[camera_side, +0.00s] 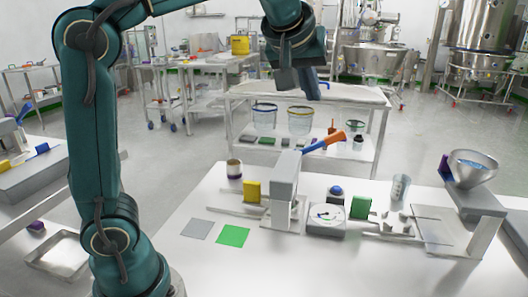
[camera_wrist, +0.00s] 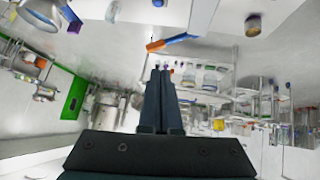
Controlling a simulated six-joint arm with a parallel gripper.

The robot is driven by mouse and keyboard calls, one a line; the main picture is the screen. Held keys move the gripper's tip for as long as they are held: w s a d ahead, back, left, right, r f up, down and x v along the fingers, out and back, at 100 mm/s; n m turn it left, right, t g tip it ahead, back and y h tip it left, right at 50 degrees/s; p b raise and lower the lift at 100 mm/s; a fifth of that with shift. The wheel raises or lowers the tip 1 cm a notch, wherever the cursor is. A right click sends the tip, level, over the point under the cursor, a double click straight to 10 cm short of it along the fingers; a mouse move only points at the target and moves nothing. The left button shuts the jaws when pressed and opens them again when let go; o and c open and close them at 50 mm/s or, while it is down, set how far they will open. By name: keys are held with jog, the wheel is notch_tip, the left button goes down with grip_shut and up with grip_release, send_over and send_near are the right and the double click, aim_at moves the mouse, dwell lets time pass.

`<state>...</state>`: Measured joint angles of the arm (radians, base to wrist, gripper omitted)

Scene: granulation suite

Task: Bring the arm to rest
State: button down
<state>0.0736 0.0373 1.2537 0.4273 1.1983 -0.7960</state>
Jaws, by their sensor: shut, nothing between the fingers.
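My gripper (camera_side: 312,88) is at the top middle of the side view, held high in the air above the white bench (camera_side: 180,262) and clear of everything on it. In the wrist view its two dark fingers (camera_wrist: 161,72) are together, with nothing between them. The teal arm stands upright at the left of the side view and reaches across the top of the picture.
On the bench stand a grey block device with an orange-tipped blue handle (camera_side: 324,142), a round dial device (camera_side: 327,218), a funnel (camera_side: 470,168) and a small tin (camera_side: 234,169). A green square (camera_side: 233,236) and a grey square (camera_side: 196,229) lie on bare bench.

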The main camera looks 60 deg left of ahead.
jog(key=s+d+f+m+g+h, duration=0.1)
jog(key=s+d+f+m+h, duration=0.1)
jog(key=s+f, duration=0.5)
jog(key=s+d+f+m+g+h, duration=0.1)
jog(key=s+d+f+m, duration=0.3)
jog(key=s, duration=0.7)
notch_tip(320, 180, down, 4)
jog(key=shift+s+f+m+h, duration=0.1)
jog(key=shift+s+m+h, duration=0.15)
jog(key=shift+m+h, duration=0.55)
